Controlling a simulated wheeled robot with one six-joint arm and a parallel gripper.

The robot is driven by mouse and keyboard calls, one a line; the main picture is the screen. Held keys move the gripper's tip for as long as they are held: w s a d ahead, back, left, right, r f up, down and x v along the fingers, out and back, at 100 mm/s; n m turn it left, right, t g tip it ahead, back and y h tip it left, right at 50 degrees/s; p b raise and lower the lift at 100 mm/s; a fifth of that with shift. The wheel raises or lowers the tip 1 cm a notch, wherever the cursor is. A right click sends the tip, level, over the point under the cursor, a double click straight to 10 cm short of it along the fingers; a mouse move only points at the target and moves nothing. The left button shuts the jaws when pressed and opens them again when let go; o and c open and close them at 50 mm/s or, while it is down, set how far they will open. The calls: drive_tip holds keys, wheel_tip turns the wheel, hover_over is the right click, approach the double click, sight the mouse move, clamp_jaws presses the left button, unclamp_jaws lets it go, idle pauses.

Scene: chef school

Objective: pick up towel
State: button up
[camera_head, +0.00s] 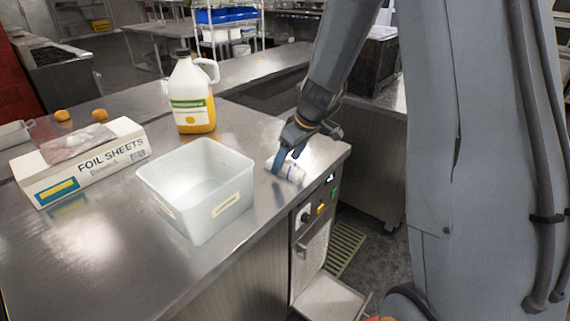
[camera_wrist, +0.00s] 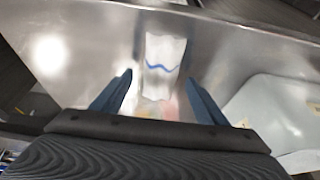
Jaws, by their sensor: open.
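The towel (camera_head: 291,170) is white with a blue stripe and lies on the steel counter near its right corner. It also shows in the wrist view (camera_wrist: 165,56), lying between and just beyond my fingers. My gripper (camera_head: 287,160) is above the towel in the head view, and its blue fingers hide part of it. In the wrist view my gripper (camera_wrist: 158,88) is open, with one finger on each side of the towel's near end. I cannot tell whether the fingertips touch the counter.
A translucent plastic bin (camera_head: 198,190) stands left of the towel. A jug (camera_head: 192,95) with yellow liquid stands behind it, and a foil sheets box (camera_head: 82,160) lies further left. The steel counter (camera_head: 95,245) is bare at the front left. The counter's edge is close to the towel.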

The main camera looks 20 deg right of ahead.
sight(287, 162)
drive_tip(key=shift+w+a+f, duration=0.15)
drive_tip(key=shift+f, duration=0.35)
drive_tip(key=c, duration=1.3)
drive_tip(key=shift+o, duration=0.2)
drive_tip(key=shift+r, duration=0.15)
wheel_tip(287, 162, up, 10)
drive_tip(key=b, duration=0.1)
drive_tip(key=shift+b, duration=0.35)
